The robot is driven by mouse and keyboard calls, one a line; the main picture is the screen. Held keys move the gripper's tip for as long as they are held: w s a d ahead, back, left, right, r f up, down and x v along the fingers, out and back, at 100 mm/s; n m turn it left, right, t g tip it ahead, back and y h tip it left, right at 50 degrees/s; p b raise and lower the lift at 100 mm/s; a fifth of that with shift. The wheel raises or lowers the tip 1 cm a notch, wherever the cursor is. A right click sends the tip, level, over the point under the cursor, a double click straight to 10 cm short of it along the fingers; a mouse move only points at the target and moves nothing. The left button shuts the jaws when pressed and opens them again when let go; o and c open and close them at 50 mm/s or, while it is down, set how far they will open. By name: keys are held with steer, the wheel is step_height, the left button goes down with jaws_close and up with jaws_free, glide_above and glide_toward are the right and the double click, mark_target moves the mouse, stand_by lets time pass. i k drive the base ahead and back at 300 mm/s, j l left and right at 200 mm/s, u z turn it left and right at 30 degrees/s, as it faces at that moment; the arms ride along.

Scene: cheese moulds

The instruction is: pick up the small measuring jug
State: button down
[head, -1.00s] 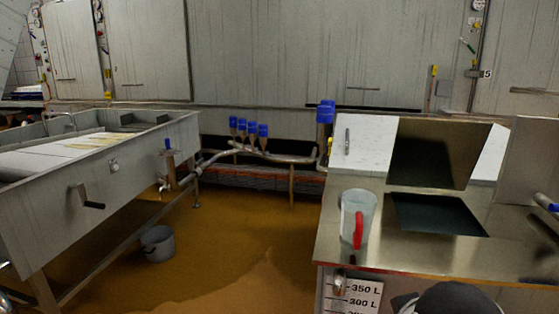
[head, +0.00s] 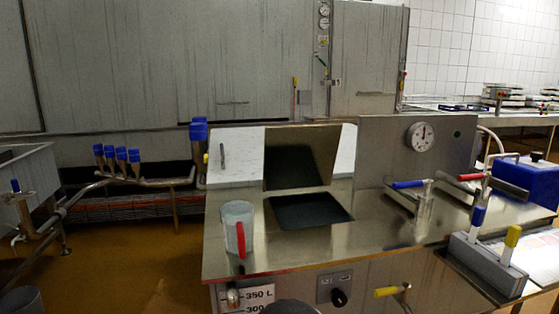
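A pale, semi-clear jug (head: 236,217) with a red handle stands upright near the front left of a steel worktop (head: 330,236). Its handle faces the front. It is the only jug I can make out clearly; its size markings are too small to read. My gripper is not in view. A dark rounded shape at the bottom edge, below the worktop's front, may be part of my arm.
Right of the jug is a dark square opening (head: 310,210) with a raised lid (head: 300,157). Valve levers, a dial gauge (head: 421,137) and a blue box (head: 524,182) are farther right. A steel vat (head: 27,190) stands left; brown floor lies between.

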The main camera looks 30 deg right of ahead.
mark_target(236, 217)
steer(key=i+j+u, duration=0.25)
steer(key=j, duration=0.2)
steer(key=i+j+u, duration=0.25)
steer(key=j, duration=0.2)
steer(key=i+j+u, duration=0.3)
steer(key=i+j+z, duration=0.15)
steer(key=i+z, duration=0.2)
steer(key=i+j+z, duration=0.2)
steer(key=z, duration=0.15)
steer(key=i+z, duration=0.2)
steer(key=z, duration=0.2)
steer(key=i+z, duration=0.2)
steer(key=z, duration=0.2)
steer(key=i+z, duration=0.15)
steer(key=z, duration=0.25)
steer(key=i+j+z, duration=0.15)
steer(key=z, duration=0.25)
steer(key=i+j+z, duration=0.15)
steer(key=z, duration=0.3)
steer(key=i+j+z, duration=0.2)
steer(key=z, duration=0.2)
steer(key=i+j+z, duration=0.15)
steer(key=j+z, duration=0.3)
steer(key=i+j+z, duration=0.15)
steer(key=z, duration=0.25)
steer(key=j+z, duration=0.4)
